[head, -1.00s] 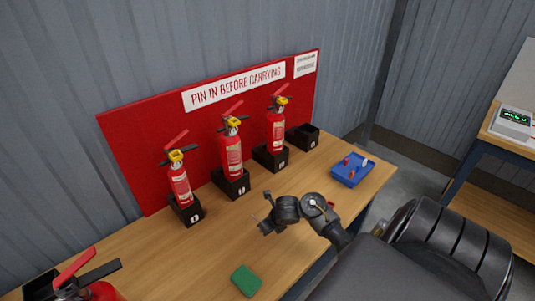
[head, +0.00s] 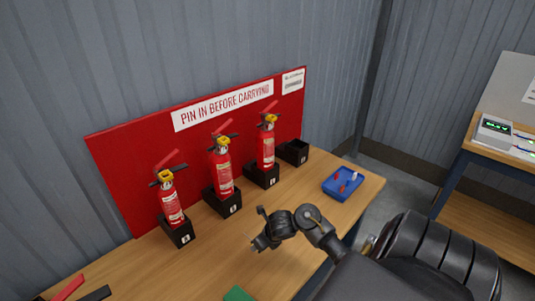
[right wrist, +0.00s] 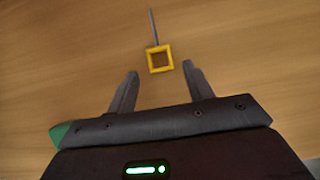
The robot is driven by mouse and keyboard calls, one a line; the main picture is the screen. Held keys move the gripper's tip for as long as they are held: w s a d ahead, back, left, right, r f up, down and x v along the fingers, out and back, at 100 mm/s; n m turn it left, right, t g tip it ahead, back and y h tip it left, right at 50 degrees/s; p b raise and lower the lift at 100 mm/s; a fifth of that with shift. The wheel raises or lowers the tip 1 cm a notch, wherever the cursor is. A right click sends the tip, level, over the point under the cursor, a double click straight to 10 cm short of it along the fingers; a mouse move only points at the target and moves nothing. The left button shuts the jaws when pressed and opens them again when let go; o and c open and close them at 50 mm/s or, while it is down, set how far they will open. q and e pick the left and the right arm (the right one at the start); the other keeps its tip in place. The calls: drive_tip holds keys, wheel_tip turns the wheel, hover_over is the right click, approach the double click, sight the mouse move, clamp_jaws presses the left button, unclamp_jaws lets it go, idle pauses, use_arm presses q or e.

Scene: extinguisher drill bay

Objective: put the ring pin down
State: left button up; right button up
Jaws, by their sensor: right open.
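The ring pin (right wrist: 160,59) is a yellow square ring with a thin grey pin. In the right wrist view it appears to lie on the wooden bench top, just beyond and between my fingertips, with the pin pointing away from me. My right gripper (right wrist: 160,67) is open, one finger on each side, and neither finger touches the ring. In the head view my right gripper (head: 258,244) is low over the bench, and I cannot make out the ring pin there.
Three red extinguishers (head: 170,205) (head: 222,170) (head: 266,147) stand in black holders along the red board (head: 115,160). An empty black holder (head: 293,151) is at their right. A blue tray (head: 344,184) holds small pieces. A green block (head: 238,294) lies at the front.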

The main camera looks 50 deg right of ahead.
drive_tip(key=p+v, duration=0.3)
drive_tip(key=v, duration=0.7)
